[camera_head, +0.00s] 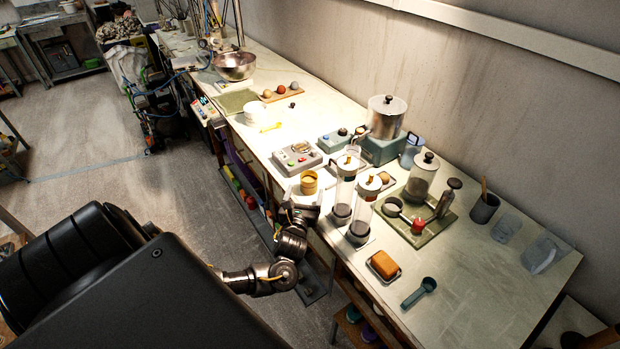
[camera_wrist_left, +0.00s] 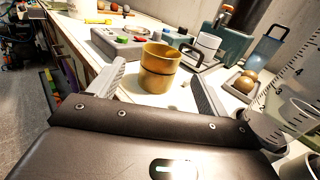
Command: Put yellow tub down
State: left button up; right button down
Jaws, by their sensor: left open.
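The yellow tub (camera_head: 308,182) stands upright near the front edge of the bench. In the left wrist view the tub (camera_wrist_left: 158,68) sits in the middle, between and slightly beyond my fingertips. My left gripper (camera_head: 306,199) is open, with one finger on each side of the tub and a visible gap to each. The tub looks to be resting on the bench, though its base is partly hidden in the head view. My right gripper is not in view.
A grey button box (camera_head: 297,158) is just behind the tub. Tall clear cylinders (camera_head: 344,187) stand close on its right. The bench's right end has bare space.

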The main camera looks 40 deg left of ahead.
aim_at(311, 174)
pick_arm(q)
jog(key=x, duration=0.2)
jog(key=shift+w+a+f, duration=0.1)
jog(key=shift+w, duration=0.3)
jog(key=shift+x, duration=0.8)
jog(key=x, duration=0.3)
jog(key=shift+w+a, duration=0.2)
jog(key=shift+w, duration=0.1)
jog(key=shift+w+a, duration=0.15)
jog(key=shift+w, duration=0.15)
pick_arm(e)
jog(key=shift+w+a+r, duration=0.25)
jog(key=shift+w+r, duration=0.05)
pick_arm(q)
jog(key=shift+s, duration=0.1)
jog(key=c, duration=1)
jog(key=shift+c, duration=1.2)
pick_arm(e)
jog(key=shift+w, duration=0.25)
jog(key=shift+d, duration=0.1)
